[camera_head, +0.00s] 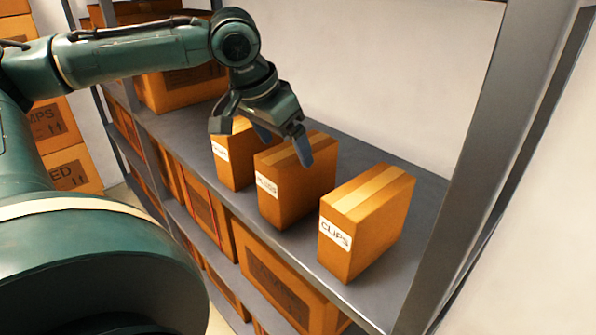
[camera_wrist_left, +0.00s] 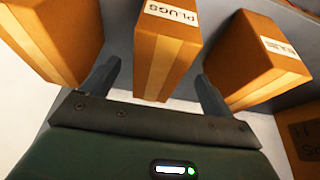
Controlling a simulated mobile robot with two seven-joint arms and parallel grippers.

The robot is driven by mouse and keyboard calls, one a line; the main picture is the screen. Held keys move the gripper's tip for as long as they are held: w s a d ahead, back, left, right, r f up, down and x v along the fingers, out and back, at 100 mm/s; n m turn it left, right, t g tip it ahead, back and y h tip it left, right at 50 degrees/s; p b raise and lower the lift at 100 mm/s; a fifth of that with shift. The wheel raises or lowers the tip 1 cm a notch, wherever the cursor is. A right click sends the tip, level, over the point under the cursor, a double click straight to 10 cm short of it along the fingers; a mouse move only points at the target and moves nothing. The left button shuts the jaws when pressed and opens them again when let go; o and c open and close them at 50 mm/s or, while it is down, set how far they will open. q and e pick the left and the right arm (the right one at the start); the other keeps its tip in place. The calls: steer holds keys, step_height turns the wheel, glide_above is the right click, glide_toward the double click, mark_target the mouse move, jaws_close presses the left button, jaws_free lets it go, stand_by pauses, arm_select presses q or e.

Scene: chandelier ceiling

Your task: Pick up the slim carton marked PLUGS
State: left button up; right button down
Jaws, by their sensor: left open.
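The slim PLUGS carton (camera_wrist_left: 168,42) shows in the middle of the left wrist view, with its white label at the top and pale tape along it. In the head view it appears to be the middle carton (camera_head: 298,188) of three on the grey shelf. My left gripper (camera_head: 285,150) is open over its top. In the left wrist view the open fingers (camera_wrist_left: 158,69) lie to either side of the carton. I cannot tell whether they touch it. My right gripper is not in view.
The CLIPS carton (camera_head: 367,220) stands to the right on the shelf (camera_head: 400,160). Another labelled carton (camera_head: 233,168) stands close on the left. A grey upright post (camera_head: 480,160) bounds the shelf on the right. Larger boxes fill the lower shelf.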

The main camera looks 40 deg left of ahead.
arm_select(q)
steer(key=shift+w+d, duration=0.1)
steer(key=shift+w, duration=1.05)
steer(key=x, duration=0.5)
steer(key=shift+f, duration=0.3)
steer(key=shift+w, duration=0.1)
steer(key=c, duration=1.4)
